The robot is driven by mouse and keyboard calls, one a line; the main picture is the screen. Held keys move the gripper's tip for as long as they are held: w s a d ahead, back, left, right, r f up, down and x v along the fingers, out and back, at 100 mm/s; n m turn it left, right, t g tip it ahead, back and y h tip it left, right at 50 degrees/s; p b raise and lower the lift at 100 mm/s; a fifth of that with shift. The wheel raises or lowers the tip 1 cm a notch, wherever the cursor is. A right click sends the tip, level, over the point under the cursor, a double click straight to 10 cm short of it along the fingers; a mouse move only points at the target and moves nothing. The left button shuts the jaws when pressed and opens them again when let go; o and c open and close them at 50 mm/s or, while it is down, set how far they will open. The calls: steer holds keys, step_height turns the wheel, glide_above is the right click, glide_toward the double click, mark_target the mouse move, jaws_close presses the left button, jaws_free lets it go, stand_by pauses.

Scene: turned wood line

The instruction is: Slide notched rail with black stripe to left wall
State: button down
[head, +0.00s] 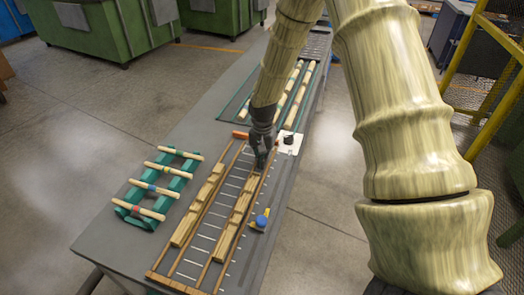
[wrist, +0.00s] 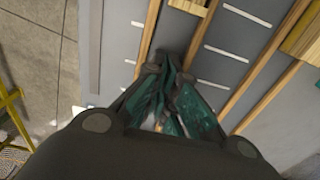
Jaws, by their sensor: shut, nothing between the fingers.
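Several pale notched wooden rails lie in two lengthwise lanes of a grey board (head: 210,222) between thin wooden strips. One lane holds a left rail (head: 186,229), the other a right rail (head: 226,243). No black stripe can be made out on any rail, so I cannot tell which is the named one. My gripper (head: 262,164) is shut and empty, low over the far end of the right lane. In the wrist view its teal fingers (wrist: 172,72) are together just short of a rail end (wrist: 190,6); contact is unclear. Another rail (wrist: 302,40) shows at the right.
A green rack (head: 126,210) with several colour-banded sticks stands left of the board. A blue knob on a yellow base (head: 261,221) sits at its right edge. An orange block (head: 240,134) and a white box with black knob (head: 290,143) are at the far end.

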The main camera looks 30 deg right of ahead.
mark_target(251, 183)
steer(key=s+a, duration=0.1)
steer(key=s+a+p, duration=0.1)
steer(key=shift+s+a+r, duration=0.15)
steer(key=shift+a+r, duration=0.05)
steer(key=shift+a, duration=0.1)
steer(key=shift+f, duration=0.15)
steer(key=shift+a, duration=0.1)
steer(key=s+a, duration=0.5)
steer(key=a, duration=0.1)
steer(key=shift+s, duration=0.35)
steer(key=shift+w, duration=0.1)
steer(key=w+d+p, duration=0.1)
steer(key=w+d, duration=0.1)
steer(key=d, duration=0.1)
steer(key=shift+w, duration=0.25)
steer(key=shift+w+a+r, duration=0.1)
steer(key=shift+w+r, duration=0.15)
step_height(251, 183, up, 10)
steer(key=b, duration=0.2)
steer(key=shift+s+f, duration=0.2)
steer(key=shift+s, duration=0.05)
